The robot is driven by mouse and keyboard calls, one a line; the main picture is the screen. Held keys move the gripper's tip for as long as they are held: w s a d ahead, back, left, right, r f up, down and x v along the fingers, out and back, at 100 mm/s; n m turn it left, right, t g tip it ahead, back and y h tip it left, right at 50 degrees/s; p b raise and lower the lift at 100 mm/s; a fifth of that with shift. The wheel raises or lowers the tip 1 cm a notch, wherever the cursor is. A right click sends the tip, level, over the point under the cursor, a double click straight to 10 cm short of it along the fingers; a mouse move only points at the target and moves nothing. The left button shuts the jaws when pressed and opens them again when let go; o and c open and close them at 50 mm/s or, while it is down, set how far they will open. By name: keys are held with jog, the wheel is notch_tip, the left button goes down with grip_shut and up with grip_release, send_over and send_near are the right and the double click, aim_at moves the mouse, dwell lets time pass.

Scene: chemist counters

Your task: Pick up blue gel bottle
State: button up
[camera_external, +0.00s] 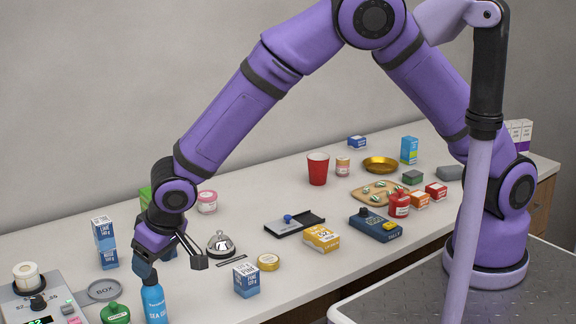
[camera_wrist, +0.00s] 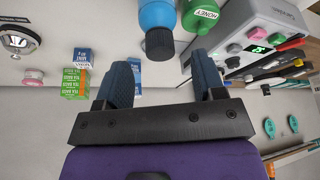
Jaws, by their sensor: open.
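The blue gel bottle (camera_external: 154,303) has a dark cap and stands upright near the counter's front edge, at the lower left of the outside view. My gripper (camera_external: 172,262) is just above it, pointing down, with its jaws apart. In the wrist view the blue bottle (camera_wrist: 157,18) shows at the top middle with its dark cap toward me. The open fingers of my gripper (camera_wrist: 160,82) stand on either side of the line to the cap, and nothing is between them. The bottle's lower part is cut off in both views.
A green honey bottle (camera_external: 115,313) stands close to the left of the gel bottle. A grey device (camera_external: 45,300) with knobs is farther left. A bell (camera_external: 221,244) and a blue and white box (camera_external: 246,280) are to the right.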

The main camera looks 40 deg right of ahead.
aim_at(153, 299)
jog(key=x, duration=0.4)
jog(key=shift+w+f, duration=0.1)
grip_shut()
